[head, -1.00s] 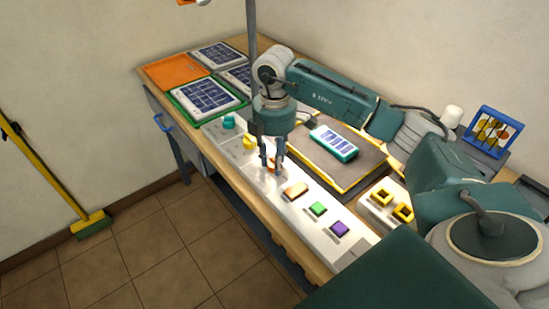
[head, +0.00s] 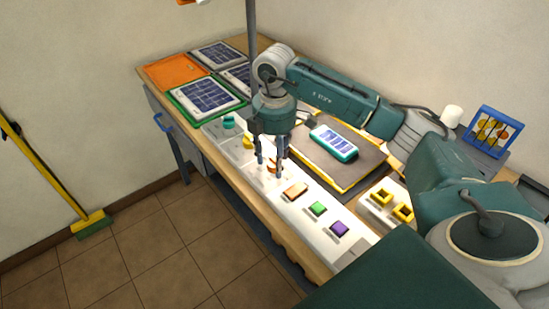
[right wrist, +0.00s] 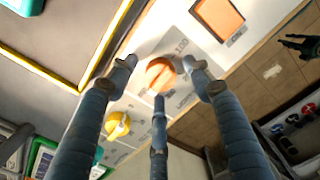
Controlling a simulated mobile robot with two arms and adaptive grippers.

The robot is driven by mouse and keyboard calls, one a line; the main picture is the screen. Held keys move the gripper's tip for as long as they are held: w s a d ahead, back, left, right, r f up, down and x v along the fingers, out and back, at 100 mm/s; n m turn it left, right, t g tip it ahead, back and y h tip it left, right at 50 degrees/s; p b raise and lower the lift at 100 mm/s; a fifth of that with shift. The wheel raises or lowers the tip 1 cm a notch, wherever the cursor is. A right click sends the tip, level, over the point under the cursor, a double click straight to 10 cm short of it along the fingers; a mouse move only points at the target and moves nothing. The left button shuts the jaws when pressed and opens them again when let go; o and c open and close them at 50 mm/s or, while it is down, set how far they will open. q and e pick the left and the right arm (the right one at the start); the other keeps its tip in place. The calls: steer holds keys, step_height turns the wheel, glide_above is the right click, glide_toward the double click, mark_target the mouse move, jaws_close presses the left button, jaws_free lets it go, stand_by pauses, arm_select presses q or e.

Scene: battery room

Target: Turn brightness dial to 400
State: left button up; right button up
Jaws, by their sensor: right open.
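The orange round dial (right wrist: 161,75) sits on the white control panel (head: 257,178), and "100" is printed beside it in the right wrist view. I cannot read its setting. My right gripper (head: 271,168) is above the panel at this dial, fingers pointing down. In the right wrist view my right gripper (right wrist: 160,80) is open, with its fingers spread around the dial. Gaps show between the fingers and the dial. In the head view the fingers partly hide the dial. My left gripper is not in view.
A yellow dial (right wrist: 117,125) and a teal dial (head: 228,122) are farther along the panel. Orange (head: 295,190), green (head: 317,208) and purple (head: 339,229) buttons are nearer. A teal-edged battery pack (head: 334,143) lies on a yellow-edged mat behind the gripper.

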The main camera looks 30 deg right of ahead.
step_height(320, 180, up, 12)
stand_by(0.4)
steer(key=shift+f, duration=0.2)
